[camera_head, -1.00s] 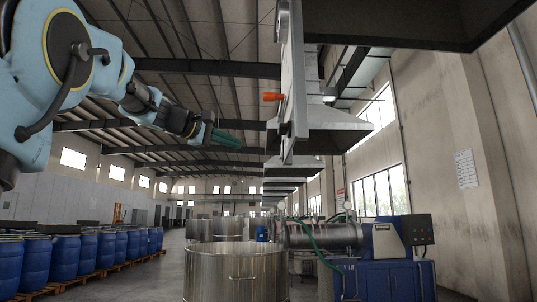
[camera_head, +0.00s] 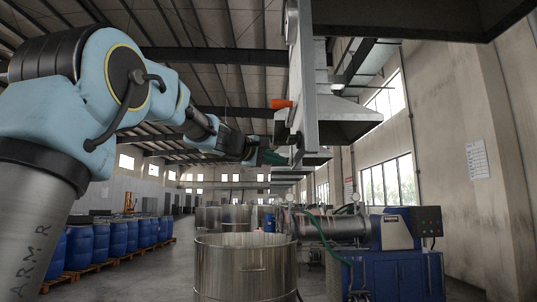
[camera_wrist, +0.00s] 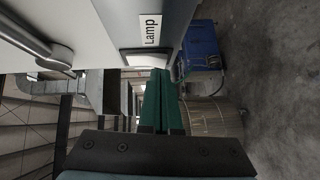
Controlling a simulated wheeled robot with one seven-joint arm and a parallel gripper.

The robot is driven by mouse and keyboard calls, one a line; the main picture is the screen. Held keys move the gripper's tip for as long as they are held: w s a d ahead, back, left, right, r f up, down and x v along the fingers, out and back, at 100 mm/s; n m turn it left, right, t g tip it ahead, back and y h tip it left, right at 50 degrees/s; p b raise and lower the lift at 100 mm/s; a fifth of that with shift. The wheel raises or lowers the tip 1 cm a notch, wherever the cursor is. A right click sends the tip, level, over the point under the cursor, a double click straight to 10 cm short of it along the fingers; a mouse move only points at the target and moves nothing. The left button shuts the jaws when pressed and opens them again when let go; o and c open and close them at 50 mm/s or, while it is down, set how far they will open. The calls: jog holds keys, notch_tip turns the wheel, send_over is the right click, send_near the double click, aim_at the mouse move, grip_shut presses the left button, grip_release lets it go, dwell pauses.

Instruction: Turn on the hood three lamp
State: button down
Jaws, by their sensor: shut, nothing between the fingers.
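A white label reading "Lamp" (camera_wrist: 150,30) is on the light panel in the wrist view. A pale switch piece (camera_wrist: 134,57) sits beside it, partly hidden by my fingertips. My gripper (camera_wrist: 158,76) has green fingers, shut and empty, with the tips close to this switch piece; I cannot tell if they touch. In the head view my gripper (camera_head: 284,158) is at the lower edge of the hood's side panel (camera_head: 304,75). A small dark part (camera_head: 296,138) shows on that panel just above the fingertips. The lamp itself is not visible.
An orange handle (camera_head: 281,104) sticks out of the panel above my gripper. A metal handle (camera_wrist: 55,55) is near in the wrist view. A steel vat (camera_head: 245,268) and a blue milling machine (camera_head: 385,275) stand below. Blue drums (camera_head: 85,245) line the left.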

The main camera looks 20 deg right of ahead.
jog(key=shift+d+f, duration=0.1)
dwell(0.3)
jog(key=shift+s+d+n+b, duration=0.2)
jog(key=shift+d+n+b, duration=0.1)
jog(key=shift+b, duration=0.95)
jog(key=shift+a, duration=0.1)
